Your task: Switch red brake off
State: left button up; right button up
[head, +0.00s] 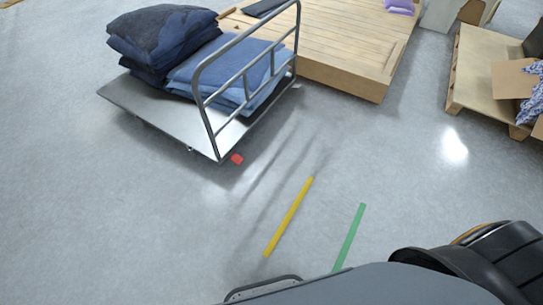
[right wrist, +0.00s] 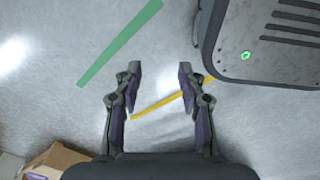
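The red brake (head: 237,159) is a small red piece low at the near corner of a grey platform trolley (head: 160,110), just above the floor. The trolley carries folded dark and blue jeans and has a grey tube handle frame (head: 205,95). My right gripper (right wrist: 157,75) is open and empty in the right wrist view, with its fingers apart over the floor. It is far from the brake, which is not in that view. My left gripper is in neither view.
A yellow strip (head: 289,216) and a green strip (head: 349,236) lie on the floor. A wooden platform (head: 345,50) stands behind the trolley. A pallet (head: 480,85) with a cardboard box (head: 512,78) is at the right. The floor before the brake is clear.

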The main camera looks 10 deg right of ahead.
aim_at(235, 157)
jog(key=i+l+u, duration=0.15)
jog(key=l, duration=0.3)
jog(key=i+l+u, duration=0.1)
jog(key=i+l, duration=0.25)
jog(key=i+l+u, duration=0.15)
jog(key=l, duration=0.45)
jog(key=i+l+u, duration=0.1)
jog(key=i+l, duration=0.15)
jog(key=l, duration=0.25)
jog(key=i+l+u, duration=0.15)
jog(key=l, duration=0.35)
jog(key=i+l+u, duration=0.15)
jog(key=l, duration=0.4)
jog(key=i+l+u, duration=0.1)
jog(key=l, duration=0.45)
jog(key=i+l+u, duration=0.15)
jog(key=l, duration=0.4)
